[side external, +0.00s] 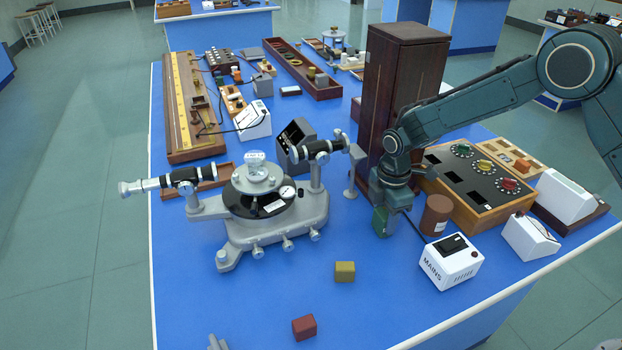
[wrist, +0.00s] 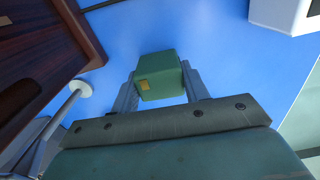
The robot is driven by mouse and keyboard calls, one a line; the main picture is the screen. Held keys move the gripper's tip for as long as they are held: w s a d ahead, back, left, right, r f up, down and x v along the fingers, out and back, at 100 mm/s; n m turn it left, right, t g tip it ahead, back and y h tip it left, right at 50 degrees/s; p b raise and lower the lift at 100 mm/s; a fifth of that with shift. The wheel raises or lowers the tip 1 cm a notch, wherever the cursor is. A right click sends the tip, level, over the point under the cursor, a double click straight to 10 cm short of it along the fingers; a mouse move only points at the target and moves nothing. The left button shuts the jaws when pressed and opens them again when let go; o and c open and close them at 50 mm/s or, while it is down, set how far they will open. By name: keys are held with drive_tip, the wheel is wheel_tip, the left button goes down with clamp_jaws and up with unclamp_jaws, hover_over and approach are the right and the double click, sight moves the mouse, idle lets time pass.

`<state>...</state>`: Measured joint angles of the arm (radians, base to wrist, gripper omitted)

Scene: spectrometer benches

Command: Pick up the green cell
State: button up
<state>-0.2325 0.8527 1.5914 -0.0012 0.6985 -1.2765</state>
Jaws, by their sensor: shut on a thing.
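The green cell (side external: 380,221) is a small green block low over the blue bench, just in front of the tall dark wooden cabinet. In the wrist view the green cell (wrist: 158,68) sits between the two grey fingers, with a small yellow label on its face. My gripper (side external: 386,208) points down and is shut on the cell; in the wrist view my gripper (wrist: 158,86) has a finger against each side of it. I cannot tell whether the cell's underside touches the bench.
The tall cabinet (side external: 397,90) stands close behind my gripper. A brown cylinder (side external: 437,215) and a white MAINS box (side external: 438,264) are to the right. The spectrometer (side external: 270,215) is to the left. A yellow block (side external: 345,271) and a red block (side external: 304,327) lie in front, with bare bench around them.

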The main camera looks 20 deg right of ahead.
sight(386, 212)
wheel_tip(386, 212, up, 19)
drive_tip(key=shift+r, duration=0.2)
idle(0.4)
drive_tip(key=shift+d, duration=0.1)
idle(0.4)
